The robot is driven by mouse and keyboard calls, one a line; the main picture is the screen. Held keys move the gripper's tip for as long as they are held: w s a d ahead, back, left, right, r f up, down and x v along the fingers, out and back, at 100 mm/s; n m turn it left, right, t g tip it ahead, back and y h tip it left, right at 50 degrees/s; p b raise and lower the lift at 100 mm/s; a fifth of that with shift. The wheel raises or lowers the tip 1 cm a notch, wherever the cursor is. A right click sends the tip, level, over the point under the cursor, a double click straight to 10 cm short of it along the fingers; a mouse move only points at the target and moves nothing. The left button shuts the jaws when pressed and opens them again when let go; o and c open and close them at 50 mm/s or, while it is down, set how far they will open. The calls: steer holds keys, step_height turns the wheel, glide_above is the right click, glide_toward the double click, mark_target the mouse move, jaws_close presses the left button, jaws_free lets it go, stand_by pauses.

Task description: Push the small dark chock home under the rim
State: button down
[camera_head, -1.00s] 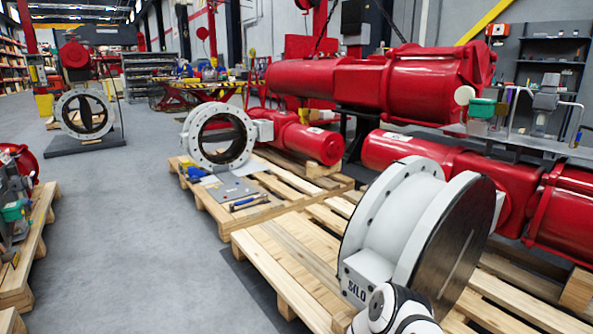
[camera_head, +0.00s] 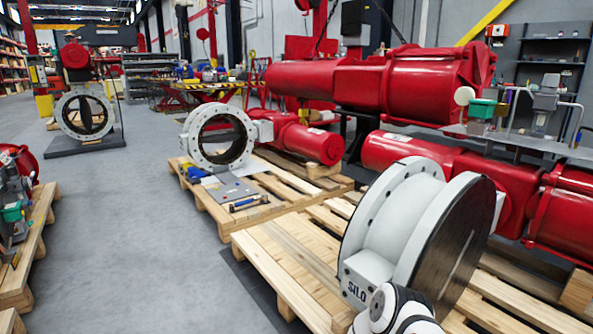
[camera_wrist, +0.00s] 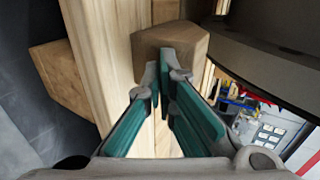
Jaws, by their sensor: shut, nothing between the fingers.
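The small dark brown wooden chock (camera_wrist: 172,42) lies on a pale pallet plank in the wrist view, at top centre. The dark round rim (camera_wrist: 262,65) of the valve is to its right, overhanging; I cannot tell whether the chock touches it. My gripper (camera_wrist: 163,76), with teal finger pads, is shut and empty. Its fingertips are at the near face of the chock, touching or very close. In the head view the white flanged valve (camera_head: 392,222) stands on the front pallet; the chock and my fingertips are hidden there.
The front pallet (camera_head: 283,258) has gaps between its planks. Another pallet behind holds a smaller white valve (camera_head: 190,138) and a hammer (camera_head: 248,202). Red actuators (camera_head: 425,155) stand at the right.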

steer(key=shift+w+d+b, duration=0.2)
steer(key=shift+w+d, duration=0.3)
steer(key=shift+d, duration=0.15)
steer(key=shift+w+d+b, duration=0.2)
steer(key=shift+w+d, duration=0.25)
steer(key=shift+d, duration=0.2)
steer(key=shift+w+d, duration=0.2)
steer(key=shift+d, duration=0.1)
steer(key=shift+w+d+b, duration=0.55)
steer(key=shift+w+d, duration=0.25)
steer(key=shift+d, duration=0.3)
steer(key=shift+w+d, duration=0.2)
steer(key=shift+d, duration=0.05)
steer(key=shift+w+d+r, duration=0.1)
steer(key=shift+w+d, duration=0.05)
steer(key=shift+d, duration=0.15)
steer(key=s+a+p, duration=0.1)
steer(key=s+a, duration=0.5)
steer(key=a, duration=0.2)
steer(key=shift+a+p, duration=0.15)
steer(key=shift+p, duration=0.25)
stand_by(0.5)
steer(key=shift+w, duration=0.1)
